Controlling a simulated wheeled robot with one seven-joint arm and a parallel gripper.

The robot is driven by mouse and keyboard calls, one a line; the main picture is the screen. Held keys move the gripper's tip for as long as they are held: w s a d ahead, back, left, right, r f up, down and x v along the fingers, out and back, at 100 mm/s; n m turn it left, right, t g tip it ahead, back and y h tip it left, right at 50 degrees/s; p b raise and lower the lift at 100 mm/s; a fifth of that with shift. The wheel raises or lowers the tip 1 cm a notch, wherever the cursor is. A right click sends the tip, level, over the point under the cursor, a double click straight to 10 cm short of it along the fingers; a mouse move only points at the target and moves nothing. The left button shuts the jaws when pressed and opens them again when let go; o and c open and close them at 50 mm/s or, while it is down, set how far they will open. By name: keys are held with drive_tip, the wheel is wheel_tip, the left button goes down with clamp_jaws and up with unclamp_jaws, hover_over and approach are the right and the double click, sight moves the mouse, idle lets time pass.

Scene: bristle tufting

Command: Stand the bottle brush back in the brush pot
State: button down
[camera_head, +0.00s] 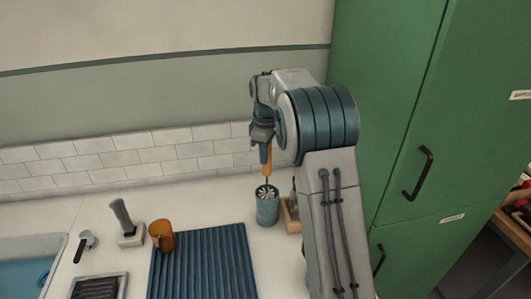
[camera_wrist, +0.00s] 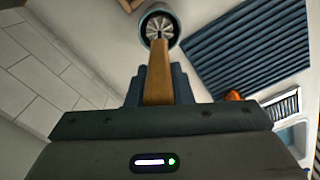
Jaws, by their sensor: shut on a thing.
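The bottle brush has an orange-brown handle (camera_head: 266,170), which also shows in the wrist view (camera_wrist: 158,75). My gripper (camera_head: 264,150) is shut on this handle and holds it roughly upright, bristle end down. The teal brush pot (camera_head: 267,210) stands on the counter directly below. In the wrist view its round rim (camera_wrist: 145,17) lies beyond the handle's far end. Pale spiky bristles show at the pot's mouth; how deep they sit in it I cannot tell. My gripper is above the pot, apart from it.
A small wooden box (camera_head: 288,217) stands close to the pot's right. A ribbed blue mat (camera_head: 205,265) lies to the left, with an orange mug (camera_head: 162,236) at its corner. A tiled wall (camera_head: 100,160) is behind, and a green cabinet (camera_head: 400,120) is on the right.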

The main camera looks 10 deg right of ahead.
drive_tip(key=shift+f, duration=0.35)
drive_tip(key=c, duration=1.2)
unclamp_jaws()
drive_tip(key=shift+r+p, duration=3.1)
drive_tip(key=shift+r, duration=0.95)
